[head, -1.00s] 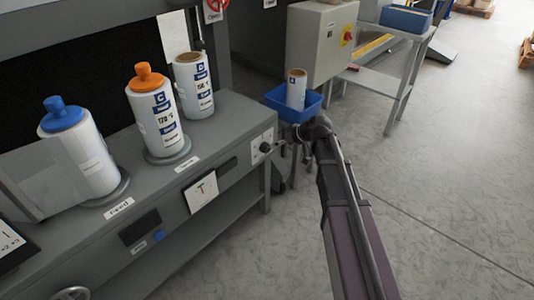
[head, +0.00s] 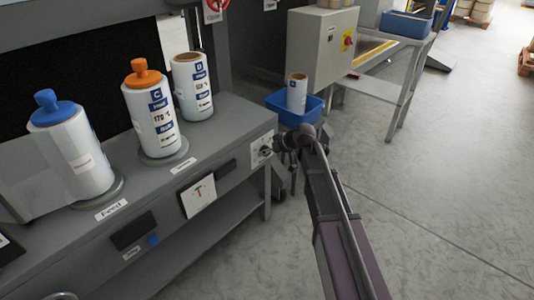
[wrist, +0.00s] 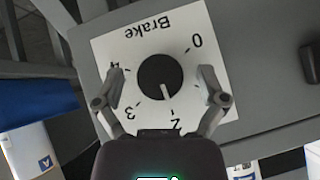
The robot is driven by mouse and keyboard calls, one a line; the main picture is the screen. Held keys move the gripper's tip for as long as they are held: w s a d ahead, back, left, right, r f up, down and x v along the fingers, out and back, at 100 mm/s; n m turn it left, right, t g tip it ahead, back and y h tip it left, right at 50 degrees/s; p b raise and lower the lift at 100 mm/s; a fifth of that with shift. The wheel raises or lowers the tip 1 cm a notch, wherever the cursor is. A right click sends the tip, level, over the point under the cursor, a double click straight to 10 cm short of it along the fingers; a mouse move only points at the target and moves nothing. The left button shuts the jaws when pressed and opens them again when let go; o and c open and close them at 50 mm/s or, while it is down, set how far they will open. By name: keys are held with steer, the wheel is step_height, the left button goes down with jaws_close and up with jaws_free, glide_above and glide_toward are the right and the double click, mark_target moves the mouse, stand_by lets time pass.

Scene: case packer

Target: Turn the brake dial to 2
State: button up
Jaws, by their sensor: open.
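The brake dial (wrist: 160,78) is a round black knob on a white plate (wrist: 106,48) marked "Brake", seen upside down in the wrist view. The numbers 0, 2, 3 and 4 show; the place of 1 is covered by a finger. The dial's white pointer line points down and slightly right, at or very near 2. My gripper (wrist: 162,74) is open, with one finger on each side of the dial. I see gaps between the fingers and the knob. In the head view my gripper (head: 277,147) is at the plate on the bench's right end.
A blue bin (head: 282,109) with a labelled roll (head: 297,92) stands just behind my gripper. A grey cabinet (head: 312,50) with a red and yellow switch is beyond it. Rolls with orange and blue caps stand on the bench (head: 228,125). The floor at right is clear.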

steer(key=c, duration=1.1)
steer(key=shift+c, duration=0.2)
steer(key=o, duration=1.1)
steer(key=shift+o, duration=0.2)
